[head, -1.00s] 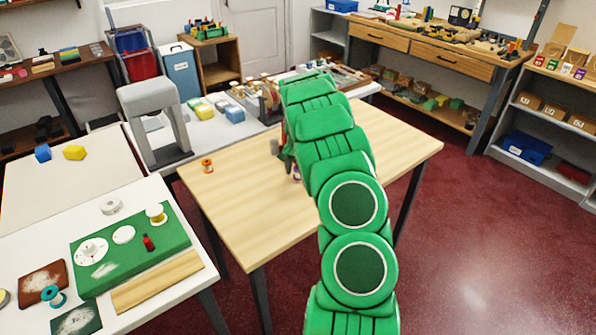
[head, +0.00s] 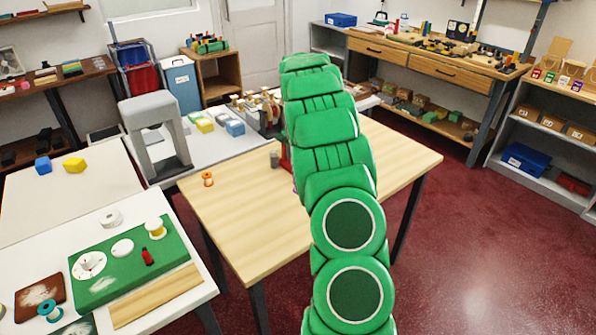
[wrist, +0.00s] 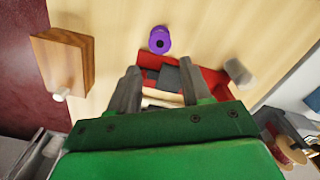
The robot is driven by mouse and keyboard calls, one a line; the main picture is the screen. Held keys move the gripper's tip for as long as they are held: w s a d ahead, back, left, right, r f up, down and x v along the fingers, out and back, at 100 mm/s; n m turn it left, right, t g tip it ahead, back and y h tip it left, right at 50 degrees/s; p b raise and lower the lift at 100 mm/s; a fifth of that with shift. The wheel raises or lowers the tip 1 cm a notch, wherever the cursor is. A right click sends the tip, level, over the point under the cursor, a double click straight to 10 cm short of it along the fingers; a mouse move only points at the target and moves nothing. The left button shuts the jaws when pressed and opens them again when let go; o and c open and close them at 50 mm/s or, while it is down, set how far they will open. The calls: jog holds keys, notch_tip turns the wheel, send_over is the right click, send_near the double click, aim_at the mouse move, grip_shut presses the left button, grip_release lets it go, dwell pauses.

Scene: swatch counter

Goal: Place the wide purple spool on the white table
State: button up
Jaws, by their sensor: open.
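The purple spool (wrist: 160,40) stands on the wooden table (wrist: 120,25), seen from above in the wrist view. My gripper (wrist: 160,88) is open, with the spool just beyond its fingertips and apart from them. A red object (wrist: 208,82) with a dark grey part lies under and between the fingers. In the head view my green arm hides the gripper and nearly all of the spool. White tabletops (head: 40,225) are at the left, the nearest holding a green mat (head: 100,285).
A wooden block with a peg (wrist: 62,65) and a grey cylinder (wrist: 238,72) flank the spool. An orange spool (head: 208,179) stands at the wooden table's left. A grey arch (head: 152,110) stands behind. The wooden table's front left is clear.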

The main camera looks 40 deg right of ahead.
dwell(0.4)
notch_tip(320, 180, down, 2)
jog(key=n, duration=0.3)
jog(key=shift+s+f+n, duration=0.1)
jog(key=shift+s+n, duration=0.05)
jog(key=shift+n, duration=0.25)
jog(key=f+n, duration=0.2)
jog(key=n, duration=0.1)
jog(key=shift+a, duration=0.15)
jog(key=shift+s+f, duration=0.1)
jog(key=shift+f, duration=3.8)
jog(key=c, duration=0.8)
jog(key=shift+o, duration=0.2)
